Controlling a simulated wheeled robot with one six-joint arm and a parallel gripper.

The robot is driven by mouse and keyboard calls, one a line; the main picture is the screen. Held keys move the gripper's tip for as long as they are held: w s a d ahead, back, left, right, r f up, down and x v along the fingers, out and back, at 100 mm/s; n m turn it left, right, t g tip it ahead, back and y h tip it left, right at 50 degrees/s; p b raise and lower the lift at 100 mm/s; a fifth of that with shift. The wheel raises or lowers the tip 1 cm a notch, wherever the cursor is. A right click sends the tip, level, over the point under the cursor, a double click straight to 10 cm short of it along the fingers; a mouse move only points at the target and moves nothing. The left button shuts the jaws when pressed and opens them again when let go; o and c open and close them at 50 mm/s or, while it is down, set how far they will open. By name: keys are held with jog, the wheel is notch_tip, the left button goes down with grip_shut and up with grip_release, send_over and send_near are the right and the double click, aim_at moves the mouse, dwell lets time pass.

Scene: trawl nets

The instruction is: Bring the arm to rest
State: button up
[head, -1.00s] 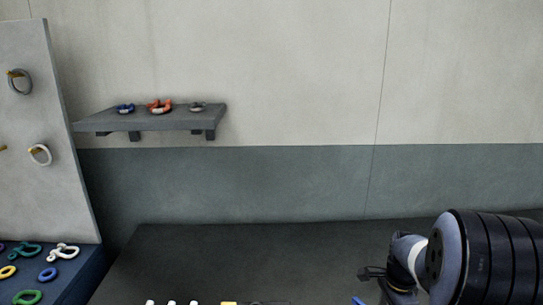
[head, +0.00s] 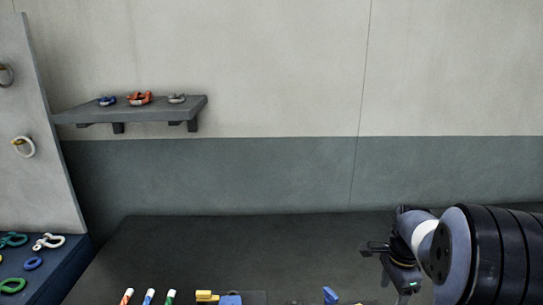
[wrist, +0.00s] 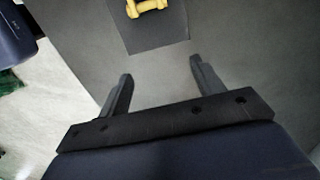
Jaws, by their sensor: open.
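My gripper (wrist: 160,85) shows in the wrist view with its two dark fingers spread apart and nothing between them. Beyond the fingertips, a yellow piece (wrist: 147,7) lies on a dark mat (wrist: 155,36). In the head view my arm reaches in from the lower right, above the dark bench. The end of the arm is small and dark there, and its fingers are hard to make out.
A wall shelf (head: 140,112) holds a blue, an orange and a grey shackle. A pegboard (head: 35,120) with rings stands at the left, above a blue surface (head: 75,262) with coloured rings and shackles. The bench (head: 250,250) has markers and small yellow and blue items at its front edge.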

notch_tip(320, 180, up, 6)
jog(key=shift+f, duration=0.25)
jog(key=shift+s+a+f, duration=0.1)
